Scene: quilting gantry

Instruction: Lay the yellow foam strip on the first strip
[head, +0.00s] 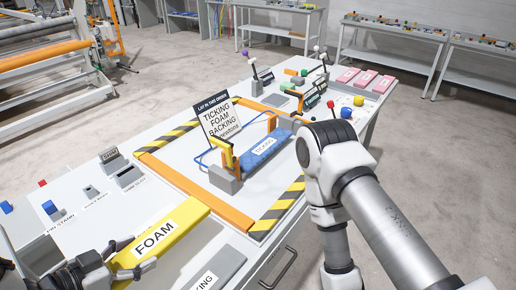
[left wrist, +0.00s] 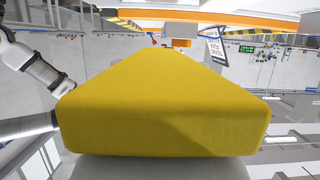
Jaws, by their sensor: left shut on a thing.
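The yellow foam strip (head: 182,228), labelled FOAM, is at the lower left in the head view. My left gripper (head: 122,262) is shut on its near-left end. The strip fills the middle of the left wrist view (left wrist: 160,95). I cannot tell whether its underside touches the table. The first strip, a blue one labelled TICKING (head: 287,136), lies inside the striped frame, farther back and right of the foam. Nothing covers it from above. My right arm enters from the right; its gripper is not in view.
A yellow-black and orange frame (head: 183,192) borders the laying area. Grey blocks with an orange and yellow clamp (head: 226,181) stand at the blue strip's left end. An order sign (head: 219,118) stands behind. A grey strip (head: 222,266) lies at the front edge.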

